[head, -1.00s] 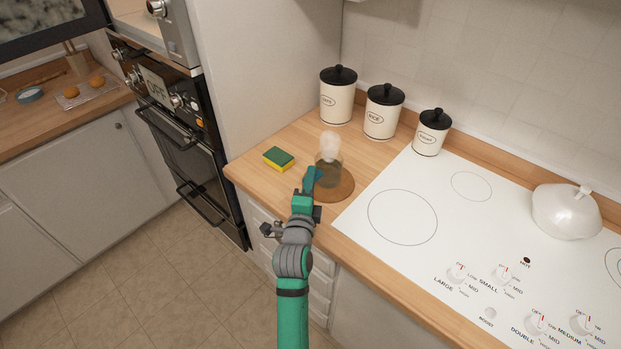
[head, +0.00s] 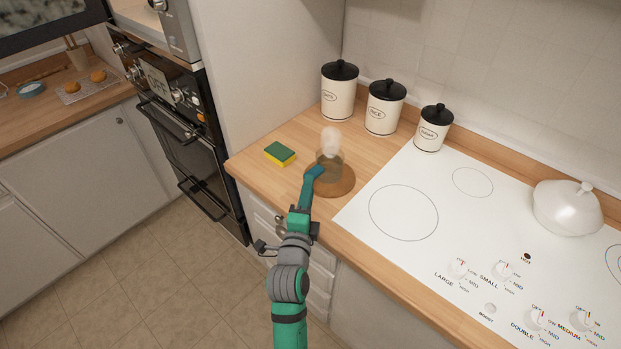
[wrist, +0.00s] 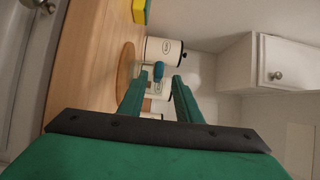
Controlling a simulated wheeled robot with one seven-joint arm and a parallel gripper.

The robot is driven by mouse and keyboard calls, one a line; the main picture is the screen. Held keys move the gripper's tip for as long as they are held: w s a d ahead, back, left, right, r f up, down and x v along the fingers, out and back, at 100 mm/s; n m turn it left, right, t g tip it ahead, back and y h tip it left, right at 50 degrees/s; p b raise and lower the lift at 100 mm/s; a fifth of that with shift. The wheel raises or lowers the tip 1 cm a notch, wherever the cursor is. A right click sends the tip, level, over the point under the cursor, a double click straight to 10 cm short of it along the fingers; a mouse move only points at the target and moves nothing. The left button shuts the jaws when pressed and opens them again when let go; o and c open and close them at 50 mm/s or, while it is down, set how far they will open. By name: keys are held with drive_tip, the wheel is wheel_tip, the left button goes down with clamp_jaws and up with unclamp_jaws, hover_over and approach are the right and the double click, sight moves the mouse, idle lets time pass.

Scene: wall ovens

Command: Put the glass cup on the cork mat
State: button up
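The glass cup (head: 328,160) is see-through and stands upright on the round brown cork mat (head: 344,188), at the front of the wooden counter. A pale rounded shape (head: 330,138) shows at its top; I cannot tell what it is. A blue-teal part, apparently the handle (wrist: 158,71), faces my gripper (head: 308,184). In the wrist view my gripper (wrist: 159,77) has its two green fingers apart, with the blue part between or just beyond their tips. I see no finger touching it. The cup's glass (wrist: 149,80) is faint there, beside the mat (wrist: 125,68).
A green and yellow sponge (head: 279,153) lies left of the mat. Several white canisters with black lids (head: 385,108) stand behind it. The white cooktop (head: 403,212) is to the right, with a white lidded pot (head: 566,212). An oven (head: 180,140) is at the left.

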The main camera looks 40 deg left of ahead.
drive_tip(key=v, duration=0.5)
drive_tip(key=shift+s+d, duration=0.15)
drive_tip(key=shift+s, duration=0.15)
idle(0.4)
